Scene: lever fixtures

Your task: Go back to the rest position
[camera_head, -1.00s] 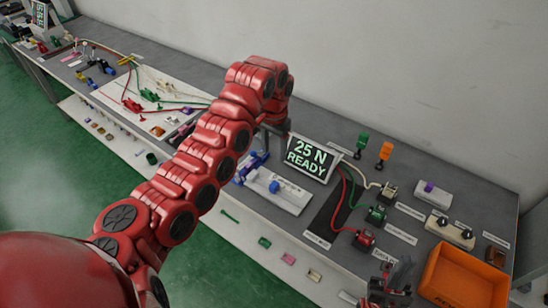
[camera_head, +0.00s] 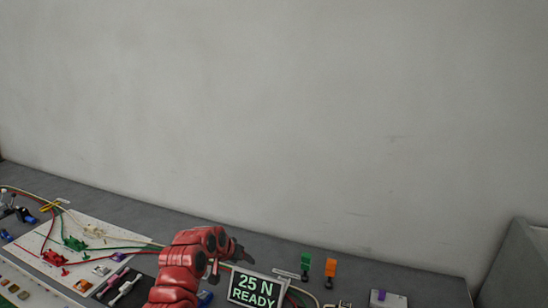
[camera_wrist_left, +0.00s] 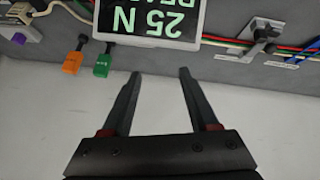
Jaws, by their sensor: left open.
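My left arm rises from the bottom of the head view, and its dark gripper (camera_head: 240,256) is above the bench, just behind the display that reads "25 N READY" (camera_head: 254,290). In the left wrist view my left gripper (camera_wrist_left: 158,75) is open, with nothing between its two dark fingers. The display (camera_wrist_left: 150,22) shows upside down just beyond the fingertips there. The fingers appear apart from it. My right gripper is not in view.
A green lever (camera_head: 306,262) and an orange lever (camera_head: 330,268) stand right of the display. A white board (camera_head: 85,245) with coloured clips and cables lies at left. A plain grey wall (camera_head: 300,120) fills the upper view. A grey panel (camera_head: 520,262) stands at right.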

